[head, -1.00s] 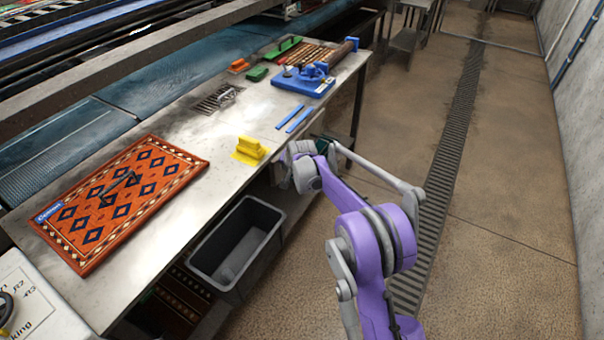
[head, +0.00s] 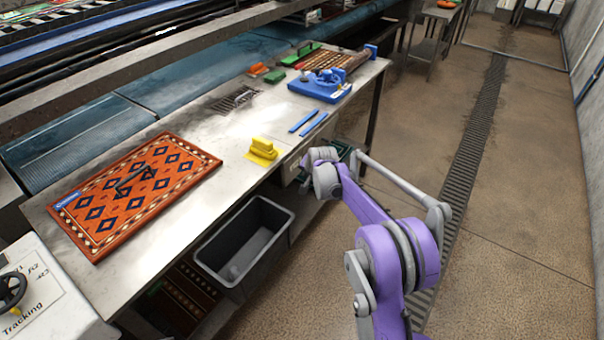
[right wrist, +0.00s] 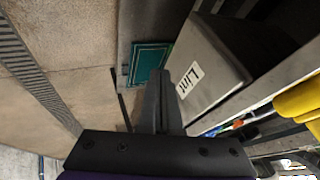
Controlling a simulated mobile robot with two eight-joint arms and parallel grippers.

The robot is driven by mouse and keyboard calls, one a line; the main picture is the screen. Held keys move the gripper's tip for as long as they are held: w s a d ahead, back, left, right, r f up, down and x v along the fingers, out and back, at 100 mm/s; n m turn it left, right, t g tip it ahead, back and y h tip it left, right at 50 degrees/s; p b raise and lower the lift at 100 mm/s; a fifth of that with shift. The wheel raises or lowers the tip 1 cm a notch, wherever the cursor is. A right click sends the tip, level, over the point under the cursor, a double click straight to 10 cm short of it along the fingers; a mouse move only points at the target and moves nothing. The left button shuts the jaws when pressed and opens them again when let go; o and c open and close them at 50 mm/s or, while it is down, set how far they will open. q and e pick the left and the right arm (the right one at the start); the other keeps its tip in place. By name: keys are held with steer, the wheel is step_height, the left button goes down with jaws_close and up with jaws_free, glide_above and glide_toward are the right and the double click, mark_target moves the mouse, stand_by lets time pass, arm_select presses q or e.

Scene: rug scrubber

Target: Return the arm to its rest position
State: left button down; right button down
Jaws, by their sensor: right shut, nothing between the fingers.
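My right arm (head: 385,255), purple and grey, reaches in from the bottom of the head view and stands beside the table's right side. Its wrist end is close to the table edge, right of the yellow brush; the fingers cannot be made out there. In the right wrist view my right gripper (right wrist: 157,80) shows its dark fingers together, with nothing between them. It points past a grey box labelled "Lint" (right wrist: 208,65). My left gripper is not in view.
A grey bin (head: 245,245) stands below the front edge. The floor to the right is open.

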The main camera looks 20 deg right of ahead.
steer(key=s+a+r+n+p, duration=0.2)
steer(key=s+r, duration=1.2)
steer(key=s, duration=0.3)
steer(key=s+a+f+n+g+p, duration=0.1)
steer(key=s+n, duration=0.5)
steer(key=s, duration=2.3)
steer(key=shift+s+a+f+n+g+p, duration=0.15)
steer(key=shift+a+f+n+g+p, duration=0.3)
steer(key=shift+p, duration=0.8)
steer(key=shift+f, duration=0.1)
